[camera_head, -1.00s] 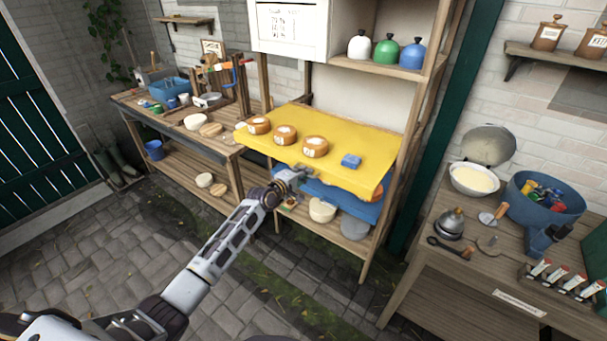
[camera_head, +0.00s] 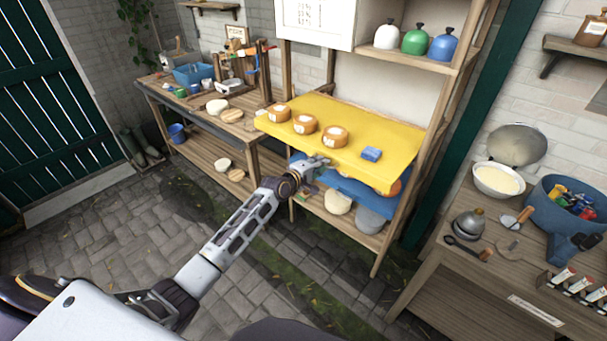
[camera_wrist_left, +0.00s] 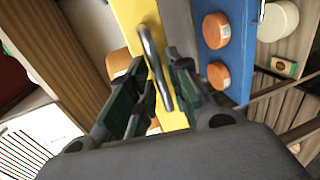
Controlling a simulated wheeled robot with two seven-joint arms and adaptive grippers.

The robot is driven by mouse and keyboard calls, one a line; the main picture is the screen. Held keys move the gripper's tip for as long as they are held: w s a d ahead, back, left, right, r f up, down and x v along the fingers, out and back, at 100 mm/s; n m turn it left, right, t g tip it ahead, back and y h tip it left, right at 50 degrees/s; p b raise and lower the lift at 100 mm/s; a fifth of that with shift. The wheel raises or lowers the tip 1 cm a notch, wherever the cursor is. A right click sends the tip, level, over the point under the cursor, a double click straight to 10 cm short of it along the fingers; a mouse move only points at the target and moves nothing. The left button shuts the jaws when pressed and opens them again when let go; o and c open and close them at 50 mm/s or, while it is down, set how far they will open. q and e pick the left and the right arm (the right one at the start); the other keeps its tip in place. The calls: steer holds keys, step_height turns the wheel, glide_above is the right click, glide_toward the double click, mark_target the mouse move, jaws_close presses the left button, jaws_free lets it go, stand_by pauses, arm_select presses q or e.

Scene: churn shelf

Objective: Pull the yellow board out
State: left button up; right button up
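The yellow board (camera_head: 362,127) lies at mid height in the wooden shelf rack, its front edge sticking out. The exact finger contact is partly hidden. My right gripper is not in view.
A blue board (camera_head: 348,187) with orange wheels (camera_wrist_left: 216,30) sits just below the yellow one. Pale round pieces lie on the lower shelf. A workbench (camera_head: 160,98) stands left, a cluttered table (camera_head: 450,268) right. Paved floor in front is open.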

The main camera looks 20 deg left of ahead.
arm_select(q)
steer(key=v, duration=1)
steer(key=shift+s, duration=0.2)
stand_by(0.8)
